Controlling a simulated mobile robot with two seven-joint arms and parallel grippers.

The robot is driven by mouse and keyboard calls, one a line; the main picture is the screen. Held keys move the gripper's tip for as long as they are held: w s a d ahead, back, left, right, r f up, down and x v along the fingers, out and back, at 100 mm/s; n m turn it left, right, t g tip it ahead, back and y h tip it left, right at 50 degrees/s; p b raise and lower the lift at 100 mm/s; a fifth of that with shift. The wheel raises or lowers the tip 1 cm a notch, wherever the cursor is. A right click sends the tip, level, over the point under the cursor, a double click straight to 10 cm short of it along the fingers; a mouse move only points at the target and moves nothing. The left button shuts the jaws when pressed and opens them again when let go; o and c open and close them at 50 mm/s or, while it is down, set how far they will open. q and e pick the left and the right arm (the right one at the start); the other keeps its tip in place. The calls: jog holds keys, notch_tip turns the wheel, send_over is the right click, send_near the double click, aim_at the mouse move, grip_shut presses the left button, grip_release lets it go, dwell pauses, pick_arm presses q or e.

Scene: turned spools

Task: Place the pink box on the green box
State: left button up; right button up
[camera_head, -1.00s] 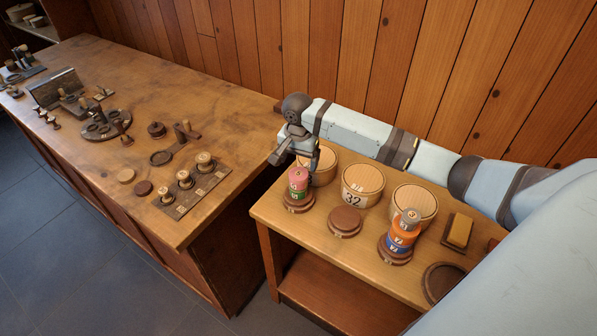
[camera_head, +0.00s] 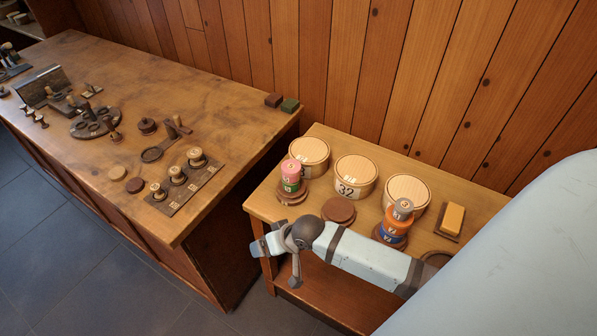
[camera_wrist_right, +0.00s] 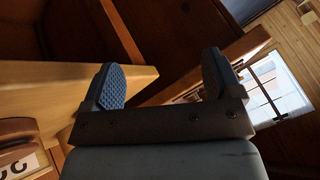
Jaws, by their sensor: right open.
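The pink spool (camera_head: 291,168), which I take as the pink box, sits upright on the green spool (camera_head: 291,185), the green box. Both stand on a round brown base (camera_head: 292,198) at the left of the small side table. My right gripper (camera_head: 262,246) is low in front of that table's left front edge, apart from the stack. The right wrist view shows its two fingers (camera_wrist_right: 163,85) spread apart with nothing between them. My left gripper is out of view.
An orange-and-blue stack (camera_head: 396,225) with a grey top stands right of an empty brown base (camera_head: 338,210). Three pale tubs, one marked 32 (camera_head: 355,178), line the back. The long workbench (camera_head: 150,95) holds several wooden parts. Small red (camera_head: 273,100) and green (camera_head: 290,105) blocks sit at its corner.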

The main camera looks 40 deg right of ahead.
jog(key=s+a+n+t, duration=0.1)
jog(key=s+n+t, duration=0.3)
jog(key=s, duration=0.9)
jog(key=shift+s+f+n+h, duration=0.25)
jog(key=shift+f+n+h, duration=0.1)
jog(key=shift+n, duration=0.15)
jog(key=shift+a, duration=0.1)
